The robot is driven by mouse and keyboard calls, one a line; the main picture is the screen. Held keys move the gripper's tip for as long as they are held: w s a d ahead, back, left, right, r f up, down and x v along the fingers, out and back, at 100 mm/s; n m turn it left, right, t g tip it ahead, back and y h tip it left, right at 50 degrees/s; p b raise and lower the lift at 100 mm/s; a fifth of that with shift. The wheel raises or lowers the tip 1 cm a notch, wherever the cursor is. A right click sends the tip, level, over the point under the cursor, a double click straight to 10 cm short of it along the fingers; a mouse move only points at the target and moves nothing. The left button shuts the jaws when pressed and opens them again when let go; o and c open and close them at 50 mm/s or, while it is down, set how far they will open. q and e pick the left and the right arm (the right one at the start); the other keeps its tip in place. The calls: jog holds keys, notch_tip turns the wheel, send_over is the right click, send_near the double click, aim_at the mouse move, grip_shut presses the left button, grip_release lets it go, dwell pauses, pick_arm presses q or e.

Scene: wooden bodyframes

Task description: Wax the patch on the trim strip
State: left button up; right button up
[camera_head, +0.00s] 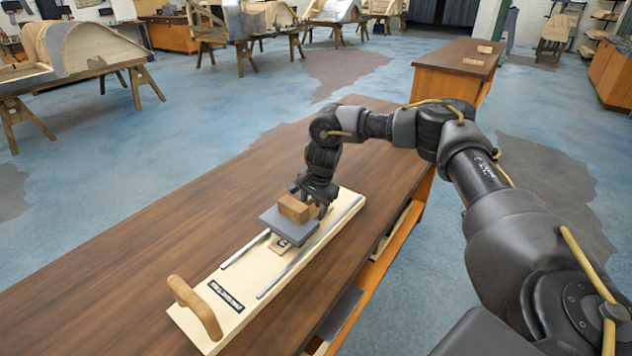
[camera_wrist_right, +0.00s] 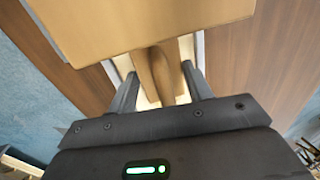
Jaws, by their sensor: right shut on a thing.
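A long pale wooden board (camera_head: 232,288) lies on the brown bench, with a metal rail along each side. A grey plate (camera_head: 278,223) sits across the rails near the far end, with a tan wooden block (camera_head: 294,208) on top. My right gripper (camera_head: 318,206) is behind the block. In the right wrist view its fingers (camera_wrist_right: 160,76) are shut on a rounded brown wooden grip (camera_wrist_right: 166,78), below the large block (camera_wrist_right: 145,22). I cannot tell how the grip joins the block. A small dark-marked patch (camera_head: 283,246) shows by the plate's near edge. My left gripper is out of view.
A curved wooden handle (camera_head: 196,306) and a dark label (camera_head: 226,296) are at the board's near end. The brown bench (camera_head: 160,244) is clear to the left. Another bench (camera_head: 452,65) and wooden frames on trestles (camera_head: 85,55) stand farther back.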

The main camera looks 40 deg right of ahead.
notch_tip(320, 180, up, 2)
jog(key=shift+r, duration=0.2)
jog(key=shift+r+p, duration=0.75)
jog(key=shift+p, duration=0.15)
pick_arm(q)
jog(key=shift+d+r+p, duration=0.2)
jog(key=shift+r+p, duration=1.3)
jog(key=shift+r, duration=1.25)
pick_arm(e)
jog(key=shift+r, duration=1.95)
